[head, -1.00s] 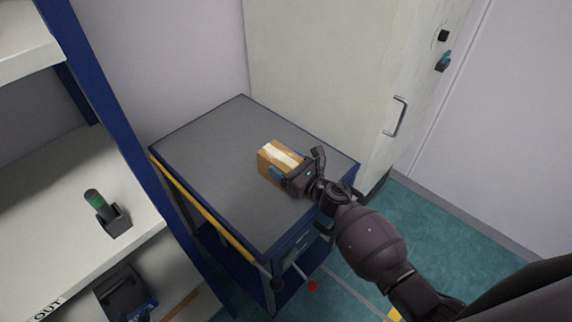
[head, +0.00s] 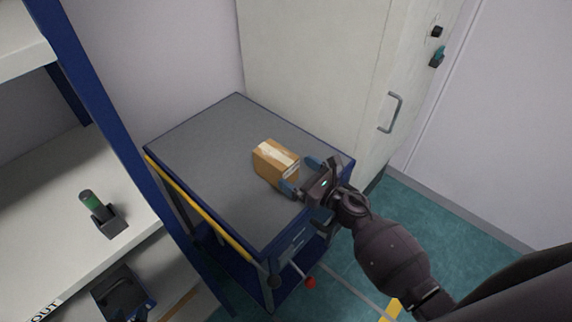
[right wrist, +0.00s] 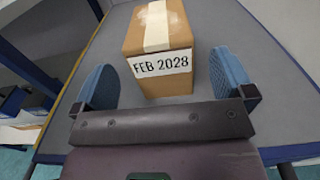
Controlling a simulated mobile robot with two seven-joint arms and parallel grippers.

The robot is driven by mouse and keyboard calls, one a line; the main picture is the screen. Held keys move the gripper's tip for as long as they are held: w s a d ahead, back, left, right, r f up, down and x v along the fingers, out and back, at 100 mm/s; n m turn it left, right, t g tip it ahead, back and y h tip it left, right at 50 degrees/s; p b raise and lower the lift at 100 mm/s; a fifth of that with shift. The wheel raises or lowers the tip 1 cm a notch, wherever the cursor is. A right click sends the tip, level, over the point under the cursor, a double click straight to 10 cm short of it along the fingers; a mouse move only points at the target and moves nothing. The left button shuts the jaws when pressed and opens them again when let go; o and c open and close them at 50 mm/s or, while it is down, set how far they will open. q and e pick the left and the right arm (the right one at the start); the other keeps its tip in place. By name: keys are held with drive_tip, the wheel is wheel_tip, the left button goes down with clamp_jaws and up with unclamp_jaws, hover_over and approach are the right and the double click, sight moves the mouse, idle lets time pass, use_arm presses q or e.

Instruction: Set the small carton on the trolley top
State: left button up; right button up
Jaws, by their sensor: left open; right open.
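The small carton (head: 272,160) is a brown box with pale tape across its top. It sits upright on the grey trolley top (head: 205,150), a little right of the middle. In the right wrist view, the carton (right wrist: 160,45) shows a "FEB 2028" label on its near face. My right gripper (head: 301,175) is open just to the right of the carton. Its blue fingers (right wrist: 165,75) stand on either side of the carton's near end, with a visible gap at each side. My left gripper is not in view.
A shelf (head: 50,200) with a blue upright stands at the left, holding a green-and-black device (head: 98,212). A pale cabinet (head: 315,75) stands behind the trolley. A yellow handle bar (head: 200,208) runs along the trolley's left edge. The trolley top's left half is clear.

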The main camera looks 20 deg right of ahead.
drive_tip(key=v, duration=0.6)
drive_tip(key=shift+b, duration=0.3)
drive_tip(key=s+d+f+n+g+h, duration=0.1)
drive_tip(key=s+d+f+n+h, duration=0.1)
drive_tip(key=s+n, duration=0.4)
drive_tip(key=s+d+f+n+g+h, duration=0.1)
drive_tip(key=s+d+f+n+h, duration=0.2)
drive_tip(key=n, duration=1.1)
drive_tip(key=s+d+f+n+g+h, duration=0.1)
drive_tip(key=s+f+n+h, duration=0.3)
drive_tip(key=s+n, duration=0.5)
drive_tip(key=shift+d+f+n+h, duration=0.25)
drive_tip(key=shift+d+n+h, duration=0.3)
drive_tip(key=shift+d, duration=0.35)
drive_tip(key=shift+c, duration=0.2)
